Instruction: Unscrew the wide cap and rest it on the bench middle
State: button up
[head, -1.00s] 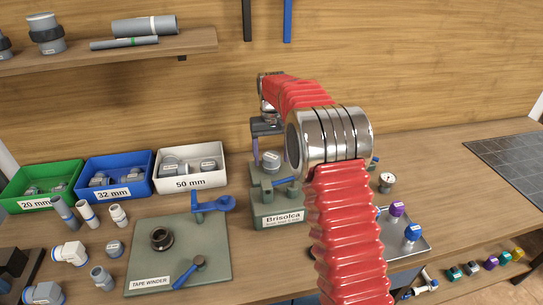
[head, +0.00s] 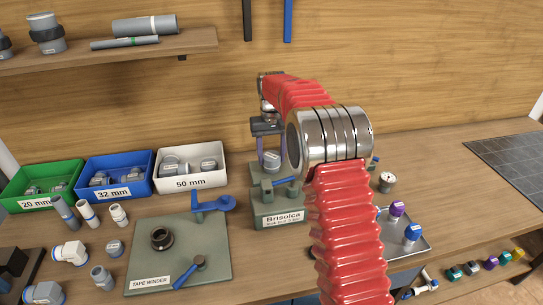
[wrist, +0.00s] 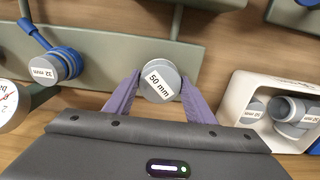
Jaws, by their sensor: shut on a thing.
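The wide cap (wrist: 159,84) is grey and round, marked "50 mm", and shows between the purple fingers in the wrist view. My gripper (wrist: 157,88) is shut on its sides. In the head view the cap (head: 271,160) is at the upper part of the green Brisolca stand (head: 281,207), with my gripper (head: 270,146) just above it. I cannot tell whether the cap is still threaded on. My arm hides the right part of the stand. The wooden bench (head: 450,190) extends around it.
A white 50 mm bin (head: 192,180) stands left of the stand, with blue and green bins beyond. A tape winder board (head: 210,255) with a blue lever lies in front. A gauge (head: 387,180) and a tray with coloured caps (head: 418,243) are at the right.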

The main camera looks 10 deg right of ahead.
jog(key=shift+d+n, duration=0.1)
jog(key=shift+n, duration=2)
jog(key=shift+c, duration=0.4)
jog(key=shift+n, duration=0.4)
jog(key=n, duration=0.2)
jog(key=shift+n, duration=1.1)
jog(key=shift+n, duration=2.3)
